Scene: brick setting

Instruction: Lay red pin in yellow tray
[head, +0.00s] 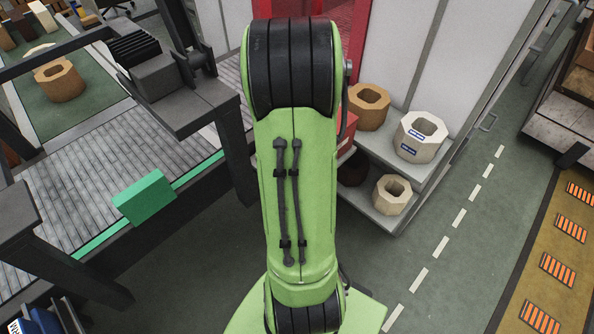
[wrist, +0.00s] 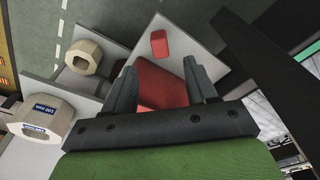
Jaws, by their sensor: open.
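In the wrist view, a small red block (wrist: 158,43) lies on a pale shelf, beyond my fingertips. A larger red box-like thing (wrist: 160,84) shows between and below the fingers of my gripper (wrist: 159,68). I cannot tell which of these is the red pin. My gripper is open, its two dark fingers apart, with nothing seen pinched between them. In the head view, a red thing (head: 347,128) on the shelf unit is partly hidden behind my green arm, and my gripper is hidden too. No yellow tray can be made out clearly in either view.
The grey shelf unit (head: 410,208) holds a tan ring block (head: 368,108), a white labelled one (head: 422,137) and a beige one (head: 392,193). A green block (head: 144,197) sits by the conveyor (head: 90,190) at left. The floor (head: 455,250) right of the shelves is clear.

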